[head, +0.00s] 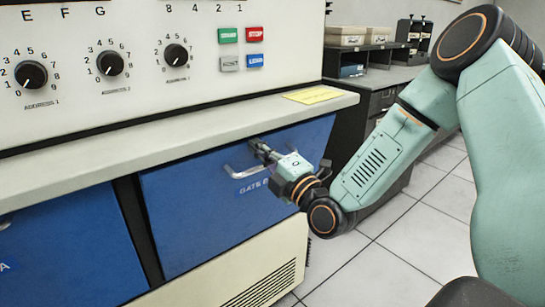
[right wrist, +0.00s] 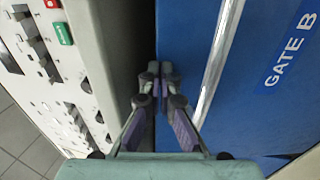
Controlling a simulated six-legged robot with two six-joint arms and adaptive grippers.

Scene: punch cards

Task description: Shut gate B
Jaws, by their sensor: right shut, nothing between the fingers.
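Gate B (head: 190,205) is a blue panel under the machine's pale ledge, with a metal handle (head: 231,172) and a "GATE B" label. In the right wrist view the gate (right wrist: 265,95) fills the right side, with its handle bar (right wrist: 213,75) beside my fingers. A dark gap shows between the ledge and the gate's face there; how far the gate stands out is hard to tell. My right gripper (head: 262,151) is shut and empty, at the gate's upper part by the right end of the handle. Its fingertips (right wrist: 153,78) lie over the dark gap. My left gripper is out of view.
The ledge (head: 100,160) overhangs the gates and carries a yellow note (head: 313,95). Another blue gate (head: 70,250) is at the left, past a dark post. Knobs and coloured buttons (head: 228,35) are on the panel above. Tiled floor (head: 400,240) is free at the right.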

